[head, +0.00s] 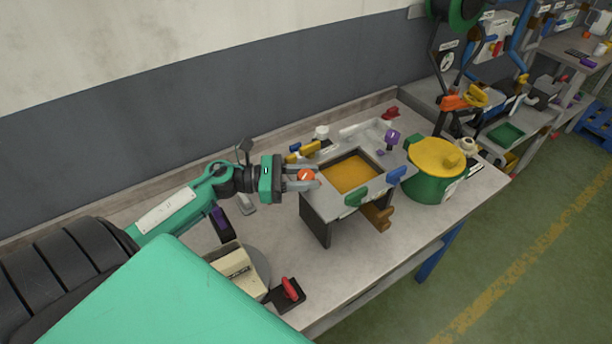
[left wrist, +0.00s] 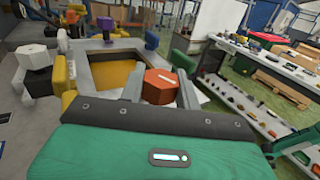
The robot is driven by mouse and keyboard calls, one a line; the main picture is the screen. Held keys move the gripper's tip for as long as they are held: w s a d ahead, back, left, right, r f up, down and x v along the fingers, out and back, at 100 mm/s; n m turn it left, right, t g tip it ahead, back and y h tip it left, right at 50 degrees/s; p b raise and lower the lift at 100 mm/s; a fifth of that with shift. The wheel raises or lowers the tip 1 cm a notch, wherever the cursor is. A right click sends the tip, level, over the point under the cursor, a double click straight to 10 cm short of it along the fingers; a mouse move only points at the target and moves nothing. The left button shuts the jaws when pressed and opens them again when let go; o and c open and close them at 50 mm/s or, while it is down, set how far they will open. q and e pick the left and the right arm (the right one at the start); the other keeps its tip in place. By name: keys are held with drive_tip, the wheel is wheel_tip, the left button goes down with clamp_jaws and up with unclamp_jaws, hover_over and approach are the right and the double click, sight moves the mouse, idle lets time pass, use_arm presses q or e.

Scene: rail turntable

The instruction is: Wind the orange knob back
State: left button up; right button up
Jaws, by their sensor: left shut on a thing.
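The orange knob (head: 306,175) is at the left side of a grey box-like unit (head: 316,205) with an orange-yellow recessed top. In the left wrist view the knob (left wrist: 160,86) shows as a six-sided orange piece with a light mark on its face. My left gripper (head: 304,180) reaches in from the left and is shut on the knob, one finger on each side. Its two grey fingers also show in the left wrist view (left wrist: 160,92). The knob's shaft is hidden. My right gripper is not in view.
A green pot with a yellow lid (head: 437,158) stands right of the unit. A red-handled switch (head: 290,289) and a cream box (head: 236,270) lie nearer on the table. Blue (head: 396,177) and green (head: 356,195) parts stick out from the unit's front.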

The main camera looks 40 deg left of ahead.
use_arm(q)
drive_tip(key=shift+t, duration=0.3)
drive_tip(key=n+t+y, duration=0.1)
drive_tip(key=n+t+y+p, duration=0.2)
drive_tip(key=shift+r+y, duration=0.25)
drive_tip(key=shift+y, duration=0.05)
drive_tip(key=n+t+y+p, duration=0.1)
drive_tip(key=n+y+p, duration=0.1)
drive_tip(key=y+p, duration=0.1)
drive_tip(key=n+t+y+p, duration=0.2)
drive_tip(key=n+y+p, duration=0.1)
drive_tip(key=y+p, duration=0.1)
drive_tip(key=shift+d+n+y, duration=0.1)
drive_tip(key=shift+n+y, duration=0.2)
drive_tip(key=shift+n+t+y+p, duration=0.3)
drive_tip(key=shift+n+y+p, duration=0.15)
drive_tip(key=shift+y, duration=0.35)
drive_tip(key=n+y, duration=0.3)
drive_tip(key=y, duration=0.1)
drive_tip(key=shift+f+p, duration=0.15)
drive_tip(key=shift+p, duration=0.25)
drive_tip(key=shift+f+n+g+y, duration=0.1)
drive_tip(key=shift+n+g+y, duration=0.55)
drive_tip(key=shift+n+y, duration=0.8)
drive_tip(key=shift+n+g+y, duration=0.65)
drive_tip(key=shift+n+y, duration=0.15)
drive_tip(key=shift+y, duration=1.45)
drive_tip(key=o, duration=1)
